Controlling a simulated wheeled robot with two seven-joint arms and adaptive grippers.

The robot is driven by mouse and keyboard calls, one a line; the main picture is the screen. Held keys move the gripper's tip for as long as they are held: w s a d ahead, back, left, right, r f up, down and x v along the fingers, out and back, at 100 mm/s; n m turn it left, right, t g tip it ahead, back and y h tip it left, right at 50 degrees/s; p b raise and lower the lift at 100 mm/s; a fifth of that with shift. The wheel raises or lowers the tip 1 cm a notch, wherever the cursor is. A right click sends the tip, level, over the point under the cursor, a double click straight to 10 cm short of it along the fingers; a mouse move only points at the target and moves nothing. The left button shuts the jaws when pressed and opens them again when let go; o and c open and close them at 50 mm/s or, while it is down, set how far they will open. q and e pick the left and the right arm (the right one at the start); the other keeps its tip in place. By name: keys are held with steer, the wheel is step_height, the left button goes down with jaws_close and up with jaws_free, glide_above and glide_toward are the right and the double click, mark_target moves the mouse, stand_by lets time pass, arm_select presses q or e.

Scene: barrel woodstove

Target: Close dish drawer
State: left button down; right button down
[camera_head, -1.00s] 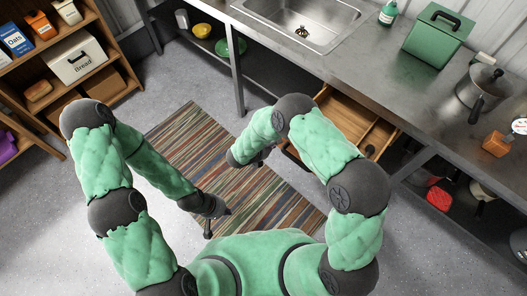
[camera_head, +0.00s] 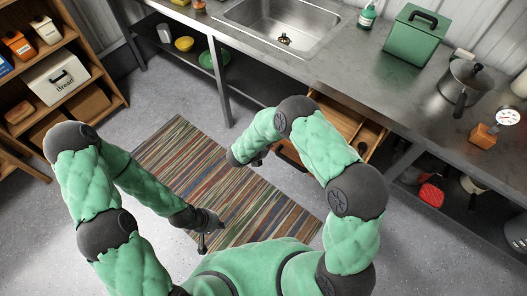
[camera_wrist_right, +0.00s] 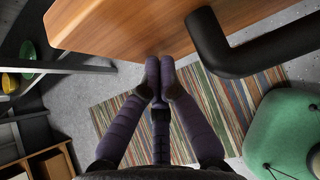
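The wooden dish drawer (camera_head: 371,136) stands open under the metal counter, partly hidden behind my right arm. In the right wrist view its wooden front (camera_wrist_right: 140,28) fills the top, with a thick black handle (camera_wrist_right: 228,50) at the right. My right gripper (camera_wrist_right: 159,66) has its fingertips together, with nothing seen between them. They are at the lower edge of the drawer front, left of the handle; I cannot tell whether they touch it. In the head view my right gripper (camera_head: 258,160) is mostly hidden by its arm. My left gripper (camera_head: 211,237) is open and empty above the striped rug, away from the drawer.
A counter leg (camera_head: 217,85) stands left of the drawer. A wooden shelf (camera_head: 110,85) is at far left. The rug (camera_head: 175,165) and floor are clear.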

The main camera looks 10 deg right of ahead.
steer(key=w+d+b, duration=0.2)
steer(key=w+d, duration=0.3)
steer(key=d, duration=0.1)
steer(key=w+d+b, duration=0.2)
steer(key=w+d, duration=0.3)
steer(key=d, duration=0.1)
steer(key=w+d+b, duration=0.2)
steer(key=w+d, duration=0.3)
steer(key=d, duration=0.1)
steer(key=shift+w, duration=0.1)
steer(key=shift+w+d, duration=0.45)
steer(key=shift+d, duration=0.05)
steer(key=shift+a, duration=0.15)
